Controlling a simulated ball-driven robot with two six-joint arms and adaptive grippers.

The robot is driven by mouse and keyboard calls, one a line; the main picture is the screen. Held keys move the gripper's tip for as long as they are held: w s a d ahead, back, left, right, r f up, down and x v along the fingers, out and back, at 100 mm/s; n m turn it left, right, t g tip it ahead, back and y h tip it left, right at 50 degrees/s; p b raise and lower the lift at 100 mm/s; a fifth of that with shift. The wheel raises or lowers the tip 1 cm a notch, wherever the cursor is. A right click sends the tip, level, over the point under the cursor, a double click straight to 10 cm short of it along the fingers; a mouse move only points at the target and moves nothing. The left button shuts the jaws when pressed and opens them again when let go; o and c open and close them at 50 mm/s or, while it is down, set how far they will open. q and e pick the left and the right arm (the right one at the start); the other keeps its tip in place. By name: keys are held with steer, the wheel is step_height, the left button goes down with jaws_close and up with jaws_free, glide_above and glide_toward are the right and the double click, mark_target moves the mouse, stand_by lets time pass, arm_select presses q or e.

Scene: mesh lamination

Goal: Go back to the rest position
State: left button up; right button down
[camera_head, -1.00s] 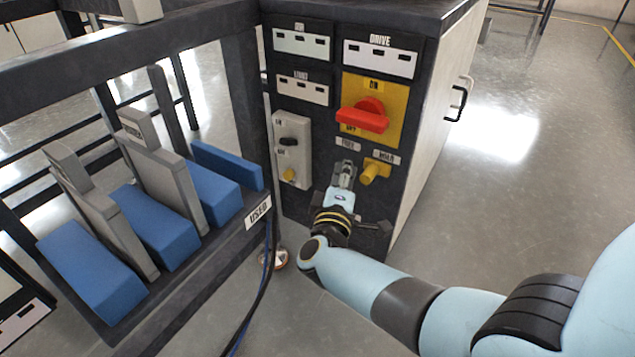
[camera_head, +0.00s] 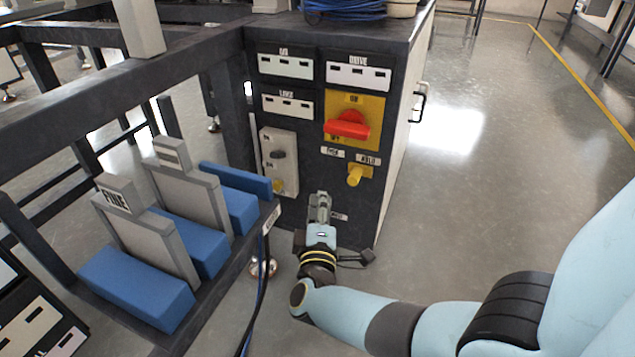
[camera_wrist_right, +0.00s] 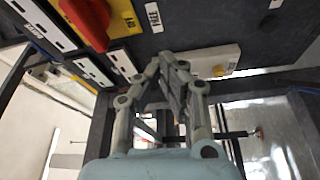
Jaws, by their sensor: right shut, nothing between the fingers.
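My right gripper (camera_head: 319,203) is shut and empty. In the head view it stands low in front of the dark control cabinet (camera_head: 310,175), below a yellow knob (camera_head: 355,174). In the right wrist view its fingers (camera_wrist_right: 172,62) meet near the cabinet face; I cannot tell whether they touch it. The red rotary switch (camera_head: 347,124) sits on a yellow plate above, and it also shows in the right wrist view (camera_wrist_right: 88,20). My left gripper is not in view.
A dark rack (camera_head: 205,312) with blue blocks (camera_head: 137,287) and grey frames (camera_head: 150,240) stands at left. Dark cables (camera_head: 262,290) hang beside it. A blue cable coil (camera_head: 345,8) lies on the cabinet top. Open floor (camera_head: 500,170) lies to the right.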

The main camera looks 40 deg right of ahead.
stand_by(0.4)
steer(key=s+a+f+m+g+y+p, duration=0.2)
steer(key=s+f, duration=0.5)
steer(key=s, duration=0.8)
steer(key=s+a+f+m+g+y+p, duration=0.2)
steer(key=s+f+g+y, duration=0.4)
steer(key=s, duration=1)
steer(key=s+a+f+m+g+y+p, duration=0.2)
steer(key=s+f+g+y+p, duration=0.2)
steer(key=s+f, duration=0.5)
steer(key=s, duration=0.6)
steer(key=shift+s+a+g+y+p, duration=0.3)
steer(key=shift+p, duration=0.05)
steer(key=shift+d, duration=0.1)
